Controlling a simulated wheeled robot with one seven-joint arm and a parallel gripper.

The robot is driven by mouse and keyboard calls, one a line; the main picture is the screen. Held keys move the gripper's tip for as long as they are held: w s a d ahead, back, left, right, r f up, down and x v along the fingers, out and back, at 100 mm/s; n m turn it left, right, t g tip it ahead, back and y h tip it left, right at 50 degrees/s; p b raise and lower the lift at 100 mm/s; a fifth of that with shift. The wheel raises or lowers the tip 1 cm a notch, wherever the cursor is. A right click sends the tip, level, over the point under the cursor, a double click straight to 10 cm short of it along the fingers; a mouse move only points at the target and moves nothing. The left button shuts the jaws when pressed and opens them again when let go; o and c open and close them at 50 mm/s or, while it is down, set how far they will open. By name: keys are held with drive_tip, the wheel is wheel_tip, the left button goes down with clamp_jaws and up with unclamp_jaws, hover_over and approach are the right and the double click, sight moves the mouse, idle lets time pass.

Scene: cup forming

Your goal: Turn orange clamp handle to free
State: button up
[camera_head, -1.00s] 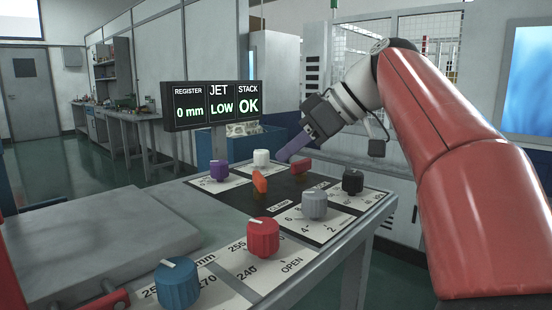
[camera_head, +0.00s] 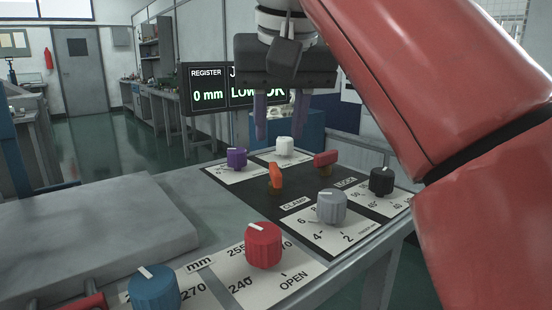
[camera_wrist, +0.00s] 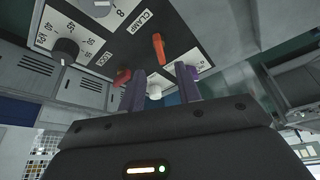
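The orange clamp handle (camera_head: 275,176) stands on the black part of the panel, near the CLAMP label. In the wrist view the orange handle (camera_wrist: 159,48) is ahead of the fingertips and a little above them, with nothing touching it. My gripper (camera_head: 273,134) points down in the head view, just above and behind the orange handle. Its two purple fingers are apart with a gap between them. In the wrist view my gripper (camera_wrist: 162,72) is empty.
Close by are a red handle (camera_head: 325,159), a white knob (camera_head: 284,146), a purple knob (camera_head: 236,158), a grey knob (camera_head: 331,206) and a black knob (camera_head: 382,181). Red (camera_head: 263,245) and blue (camera_head: 153,288) knobs stand nearer. A display (camera_head: 207,88) is partly hidden behind my gripper.

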sight(276, 169)
drive_tip(key=shift+b+x, duration=0.7)
drive_tip(key=shift+x, duration=3.2)
drive_tip(key=shift+c, duration=0.4)
clamp_jaws()
